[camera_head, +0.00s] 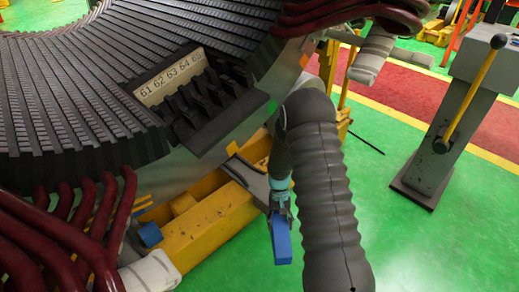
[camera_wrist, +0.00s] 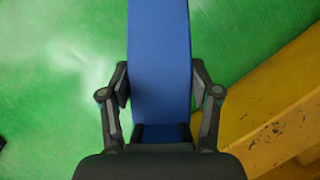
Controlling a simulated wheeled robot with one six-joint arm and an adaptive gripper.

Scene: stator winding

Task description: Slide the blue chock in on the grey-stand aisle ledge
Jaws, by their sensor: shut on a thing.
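The blue chock (camera_head: 283,242) is held in my gripper (camera_head: 280,203), hanging lengthwise beside the yellow base frame and apart from it. In the wrist view the chock (camera_wrist: 159,45) runs up between the two fingers of my gripper (camera_wrist: 160,88), which are shut on its sides. Its far end is out of that view. A yellow ledge (camera_head: 215,222) with a dark grey angled piece (camera_head: 246,178) on it runs under the stator, just left of my gripper. The grey stand (camera_head: 450,120) with a yellow lever stands at right across the green floor. Which ledge is the named one, I cannot tell.
The dark slotted stator (camera_head: 90,85) with a number strip fills the upper left. Dark red coil ends (camera_head: 60,235) stick out at lower left. Another blue piece (camera_head: 150,234) sits by the yellow frame.

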